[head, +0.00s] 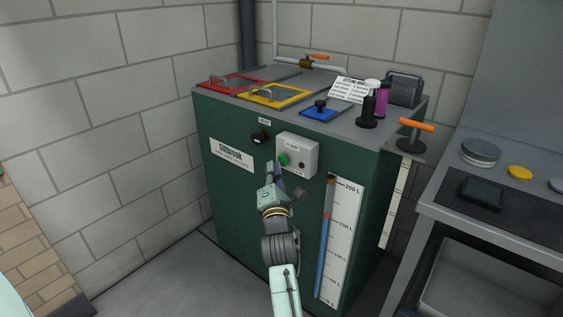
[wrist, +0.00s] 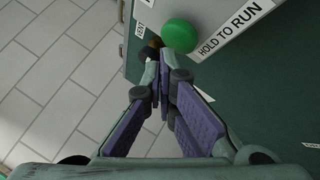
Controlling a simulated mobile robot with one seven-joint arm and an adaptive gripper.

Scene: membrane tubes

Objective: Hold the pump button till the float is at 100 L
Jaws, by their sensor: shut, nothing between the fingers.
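The pump box (head: 297,154), grey and labelled PUMP, is on the front of the green tank. Its green button (head: 283,159) is at the box's left side; it also shows in the wrist view (wrist: 179,35), beside a HOLD TO RUN label. My gripper (head: 271,168) is shut and empty, its fingertips close to the button, just left of and below it in the wrist view. I cannot tell whether they touch it. The level gauge (head: 341,240) has a blue column with a red float (head: 326,216) near the second large mark, which seems to read 150 L.
A black vent knob (head: 258,138) sits left of the pump box. A grey bench (head: 470,215) stands at the right.

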